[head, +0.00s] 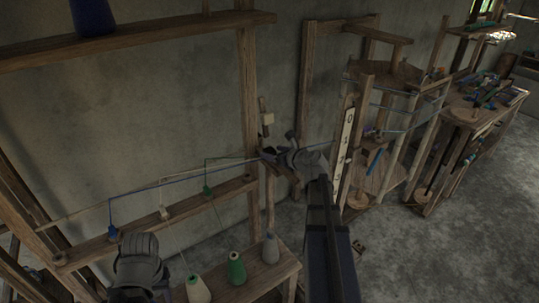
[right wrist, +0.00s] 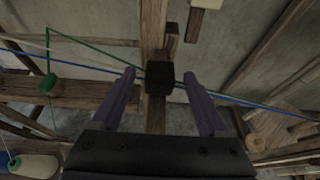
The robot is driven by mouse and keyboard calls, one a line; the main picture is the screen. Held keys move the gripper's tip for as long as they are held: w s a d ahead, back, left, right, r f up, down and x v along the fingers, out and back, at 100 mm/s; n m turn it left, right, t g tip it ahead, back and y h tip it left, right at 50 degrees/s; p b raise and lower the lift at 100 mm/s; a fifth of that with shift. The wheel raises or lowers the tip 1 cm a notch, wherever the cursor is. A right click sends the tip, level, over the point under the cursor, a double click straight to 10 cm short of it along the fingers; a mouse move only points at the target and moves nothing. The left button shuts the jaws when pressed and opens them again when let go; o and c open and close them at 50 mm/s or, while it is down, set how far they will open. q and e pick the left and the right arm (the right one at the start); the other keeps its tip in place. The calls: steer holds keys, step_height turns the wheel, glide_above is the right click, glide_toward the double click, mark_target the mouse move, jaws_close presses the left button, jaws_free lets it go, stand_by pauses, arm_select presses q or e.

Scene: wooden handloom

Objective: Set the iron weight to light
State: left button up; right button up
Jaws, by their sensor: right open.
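A dark block (right wrist: 160,74), which looks like the iron weight, sits on an upright wooden post in the right wrist view. It lies between the two purple fingers of my right gripper (right wrist: 159,76), with a gap on each side. In the head view my right gripper (head: 272,158) is at the post, open, and hides the dark block there. My left gripper (head: 140,268) shows as a dark grey shape at the lower left; its fingers cannot be made out.
Blue, white and green threads run past the post. A pale block (head: 268,118) is higher on it. Green (head: 237,268), cream (head: 198,289) and grey (head: 270,249) cones stand on a low shelf. A wooden frame with a numbered board (head: 347,135) stands right.

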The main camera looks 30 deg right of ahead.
steer(key=x, duration=0.3)
steer(key=shift+b, duration=0.3)
steer(key=shift+s, duration=0.1)
steer(key=shift+c, duration=0.4)
jaws_close()
stand_by(0.6)
